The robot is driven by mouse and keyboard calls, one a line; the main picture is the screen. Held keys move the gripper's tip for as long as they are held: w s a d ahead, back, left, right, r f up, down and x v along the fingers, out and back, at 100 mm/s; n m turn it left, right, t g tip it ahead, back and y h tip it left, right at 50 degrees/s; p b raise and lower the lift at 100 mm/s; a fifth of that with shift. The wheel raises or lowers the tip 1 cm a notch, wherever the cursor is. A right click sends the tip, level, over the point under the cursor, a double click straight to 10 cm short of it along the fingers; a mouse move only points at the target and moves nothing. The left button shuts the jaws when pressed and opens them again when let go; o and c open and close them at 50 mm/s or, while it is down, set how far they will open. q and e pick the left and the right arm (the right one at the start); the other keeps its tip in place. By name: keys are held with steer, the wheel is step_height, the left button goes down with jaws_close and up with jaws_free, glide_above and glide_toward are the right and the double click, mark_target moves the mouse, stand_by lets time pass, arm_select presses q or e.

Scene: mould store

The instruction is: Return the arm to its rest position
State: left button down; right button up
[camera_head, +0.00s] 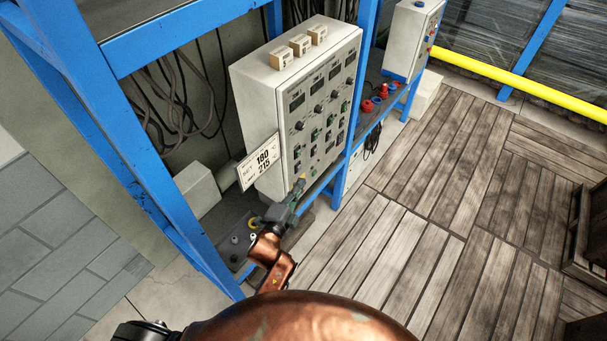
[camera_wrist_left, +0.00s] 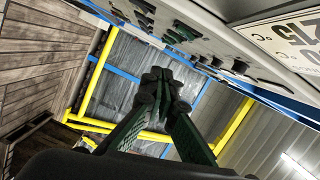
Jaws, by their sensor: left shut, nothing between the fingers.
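My left gripper (camera_head: 299,186) reaches up from the bottom of the head view, close to the lower front of a grey control cabinet (camera_head: 258,92). Its fingers are shut with nothing between them. In the left wrist view the closed fingertips (camera_wrist_left: 161,85) show in the middle, below the cabinet's panel of knobs and switches (camera_wrist_left: 185,30). I cannot tell whether the fingertips touch the panel. My copper-coloured arm links show below the gripper in the head view. My right gripper does not show in either view.
A blue frame (camera_head: 150,190) surrounds the cabinet, with a "180 / 215" sign (camera_head: 258,162) on its side. Three small numbered blocks (camera_head: 301,45) sit on top. A second grey box (camera_head: 412,40) and red parts (camera_head: 368,105) are further back.

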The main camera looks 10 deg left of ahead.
arm_select(q)
steer(key=shift+s+a, duration=0.15)
steer(key=shift+s, duration=0.7)
steer(key=s+a+f+n+g+y, duration=0.1)
steer(key=s+a+f+n+g, duration=0.3)
steer(key=f, duration=1.1)
steer(key=s+a+f+n+g, duration=0.15)
steer(key=s+f, duration=0.55)
steer(key=f, duration=0.8)
steer(key=s+a+f+n+g+y, duration=0.1)
steer(key=s+a+f+n+g, duration=0.3)
steer(key=f, duration=1.1)
steer(key=s+a+f+n+g, duration=0.2)
steer(key=s+f, duration=0.4)
steer(key=s, duration=0.7)
steer(key=s+a+f+n+g, duration=0.2)
steer(key=s+f, duration=0.5)
steer(key=s, duration=0.6)
steer(key=s+a+f+n+g+y, duration=0.1)
steer(key=s+a+f, duration=0.3)
steer(key=s, duration=0.9)
step_height(320, 180, down, 3)
steer(key=shift+s+a+r+n+g, duration=0.1)
steer(key=shift+s+a+n+g, duration=0.15)
steer(key=shift+n+g, duration=0.55)
steer(key=shift+w, duration=0.1)
